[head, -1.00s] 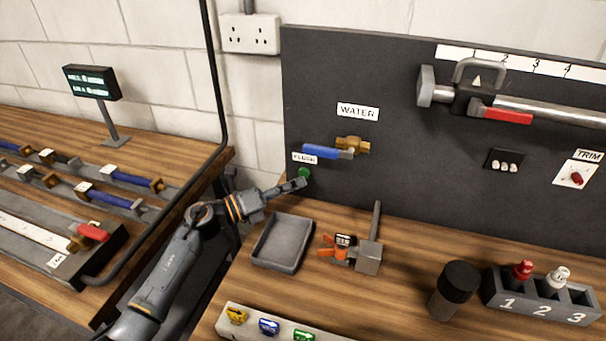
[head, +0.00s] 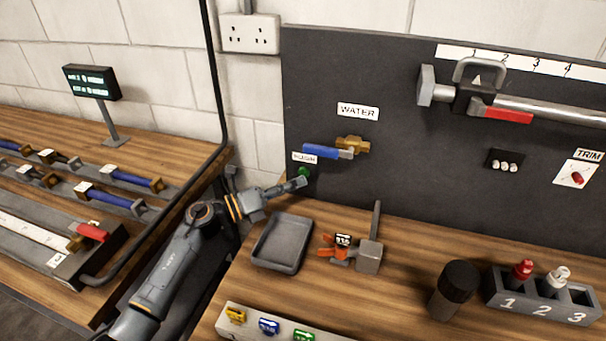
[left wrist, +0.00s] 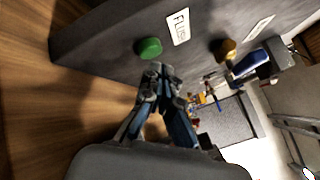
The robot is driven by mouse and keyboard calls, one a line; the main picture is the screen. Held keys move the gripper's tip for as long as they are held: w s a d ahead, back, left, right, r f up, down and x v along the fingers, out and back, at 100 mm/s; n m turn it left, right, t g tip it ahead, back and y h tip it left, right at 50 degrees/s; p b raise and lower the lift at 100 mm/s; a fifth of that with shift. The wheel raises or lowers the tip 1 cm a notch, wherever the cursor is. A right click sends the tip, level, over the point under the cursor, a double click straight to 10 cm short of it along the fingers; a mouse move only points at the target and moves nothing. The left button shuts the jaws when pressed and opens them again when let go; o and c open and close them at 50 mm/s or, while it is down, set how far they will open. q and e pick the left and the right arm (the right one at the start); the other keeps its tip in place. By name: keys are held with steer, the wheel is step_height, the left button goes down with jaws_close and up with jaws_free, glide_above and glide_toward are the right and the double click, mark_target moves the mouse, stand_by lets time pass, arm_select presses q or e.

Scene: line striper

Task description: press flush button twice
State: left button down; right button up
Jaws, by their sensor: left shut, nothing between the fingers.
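The green flush button (head: 304,172) sits low on the dark panel, under the white FLUSH label (head: 304,157). My left gripper (head: 301,183) is shut and empty, its tips just in front of and slightly below the button in the head view. In the left wrist view the green button (left wrist: 149,48) shows whole beyond the shut fingertips (left wrist: 158,70), a little up and left of them. I cannot tell whether the tips touch it; a small gap seems to show. My right gripper is not in view.
A blue-handled water valve (head: 322,151) juts from the panel right of the button. A grey tray (head: 282,243) and an orange-handled tool (head: 333,252) lie on the bench below. A black hose (head: 212,80) runs down at the left of the panel.

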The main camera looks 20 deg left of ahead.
arm_select(q)
steer(key=shift+w, duration=0.35)
steer(key=shift+w+b, duration=0.4)
steer(key=shift+b, duration=0.05)
stand_by(0.5)
stand_by(0.4)
steer(key=shift+s+p, duration=0.3)
steer(key=shift+s, duration=0.55)
steer(key=shift+s+a+p, duration=0.1)
steer(key=shift+s+p, duration=0.75)
steer(key=shift+s, duration=1.65)
